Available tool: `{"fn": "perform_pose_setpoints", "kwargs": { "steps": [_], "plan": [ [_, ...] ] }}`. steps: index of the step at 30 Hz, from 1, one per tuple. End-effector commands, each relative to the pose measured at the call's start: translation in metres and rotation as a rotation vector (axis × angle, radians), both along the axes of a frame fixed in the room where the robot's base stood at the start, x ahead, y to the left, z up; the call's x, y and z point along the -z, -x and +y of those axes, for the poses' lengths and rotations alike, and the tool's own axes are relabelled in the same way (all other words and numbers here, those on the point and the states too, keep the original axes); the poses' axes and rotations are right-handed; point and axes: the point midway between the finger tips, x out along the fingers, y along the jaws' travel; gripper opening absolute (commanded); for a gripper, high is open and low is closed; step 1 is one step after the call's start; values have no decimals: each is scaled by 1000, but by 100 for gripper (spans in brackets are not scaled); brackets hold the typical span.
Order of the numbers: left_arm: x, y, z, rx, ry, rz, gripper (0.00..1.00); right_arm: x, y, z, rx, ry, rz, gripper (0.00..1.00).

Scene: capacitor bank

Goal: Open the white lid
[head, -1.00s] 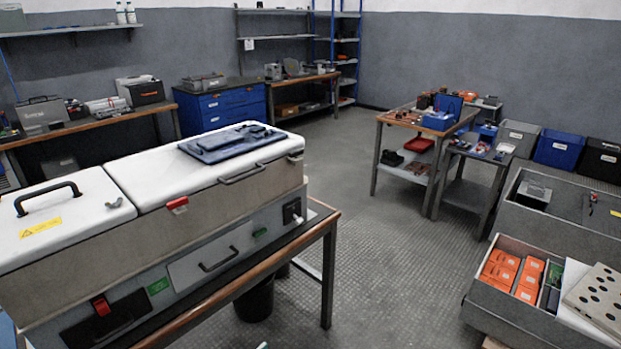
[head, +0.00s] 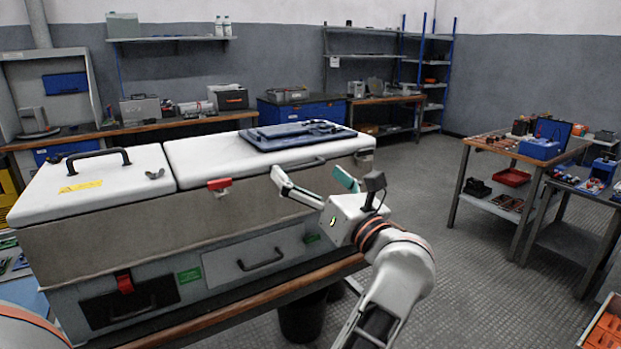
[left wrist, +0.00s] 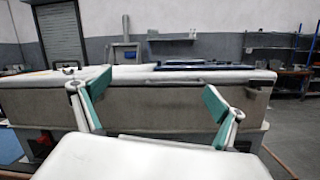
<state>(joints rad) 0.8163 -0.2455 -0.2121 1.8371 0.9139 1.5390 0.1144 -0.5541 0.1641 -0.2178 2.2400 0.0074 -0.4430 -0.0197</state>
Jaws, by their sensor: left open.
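A long grey case has a white top in two parts. The smaller white lid (head: 110,178) at left has a black bar handle (head: 98,157) and a yellow label. The larger white lid (head: 215,150) at right has a front bar handle (head: 302,164) and a red latch (head: 220,184). Both lids lie shut. My left gripper (head: 313,187) is open and empty, in front of the larger part's right half, near the front handle. In the left wrist view its fingers (left wrist: 155,105) stand apart before the case front (left wrist: 155,100). My right gripper is not in view.
A dark blue flat panel (head: 298,134) lies on the larger lid. The case stands on a wood-edged bench (head: 230,308). A side table (head: 490,148) with blue and red boxes stands at right. Floor between them (head: 440,215) is clear.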

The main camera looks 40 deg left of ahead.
Motion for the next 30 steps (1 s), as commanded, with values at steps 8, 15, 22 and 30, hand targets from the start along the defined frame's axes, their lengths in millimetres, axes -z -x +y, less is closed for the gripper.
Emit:
{"fn": "perform_pose_setpoints", "kwargs": {
  "steps": [8,15,22,30],
  "plan": [
    [22,-25,-9,62,291,-129,97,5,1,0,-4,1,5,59],
    [21,-35,14,62,300,-135,97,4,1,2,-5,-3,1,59],
    [21,-48,46,63,298,-134,97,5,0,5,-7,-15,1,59],
    [20,-55,62,64,299,-134,97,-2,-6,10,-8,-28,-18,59]
  ]
}}
